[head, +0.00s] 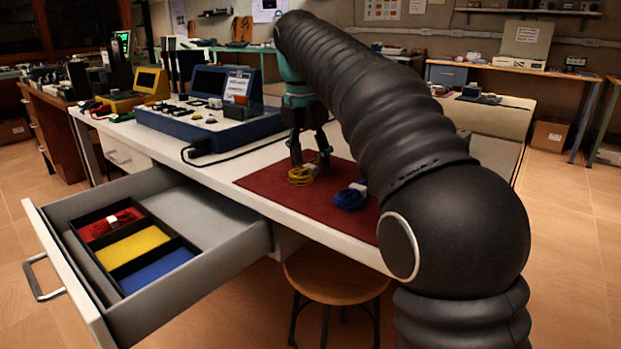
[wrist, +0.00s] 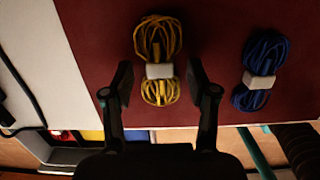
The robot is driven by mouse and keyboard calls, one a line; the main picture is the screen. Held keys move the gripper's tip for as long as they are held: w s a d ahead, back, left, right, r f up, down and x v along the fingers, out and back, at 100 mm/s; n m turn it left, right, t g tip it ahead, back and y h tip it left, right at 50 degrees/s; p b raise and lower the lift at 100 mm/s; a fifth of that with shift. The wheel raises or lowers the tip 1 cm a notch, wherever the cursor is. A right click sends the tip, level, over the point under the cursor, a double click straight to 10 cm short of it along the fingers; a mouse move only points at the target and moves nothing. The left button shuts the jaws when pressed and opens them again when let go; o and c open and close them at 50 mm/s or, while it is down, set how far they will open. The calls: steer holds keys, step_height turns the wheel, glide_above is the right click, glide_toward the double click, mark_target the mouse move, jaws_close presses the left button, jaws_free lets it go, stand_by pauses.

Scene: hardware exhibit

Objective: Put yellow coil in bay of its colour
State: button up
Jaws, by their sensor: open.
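The yellow coil (head: 302,175) lies on the dark red mat (head: 262,186) on the white desk. In the wrist view the yellow coil (wrist: 159,48) shows with a white band around its middle. My gripper (head: 310,164) is open, its fingers on either side of the coil's band in the wrist view (wrist: 160,88). The open drawer (head: 210,222) at left holds a tray with three coloured bays. The yellow bay (head: 133,247) is in the middle and empty.
A blue coil (head: 350,197) lies on the mat to the right of my gripper. The red bay (head: 98,229) holds a red coil (head: 112,221); the blue bay (head: 156,270) is empty. A blue instrument case (head: 205,124) stands behind. A stool (head: 337,277) is below the desk edge.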

steer(key=shift+f, duration=0.4)
jaws_close()
steer(key=shift+r, duration=0.1)
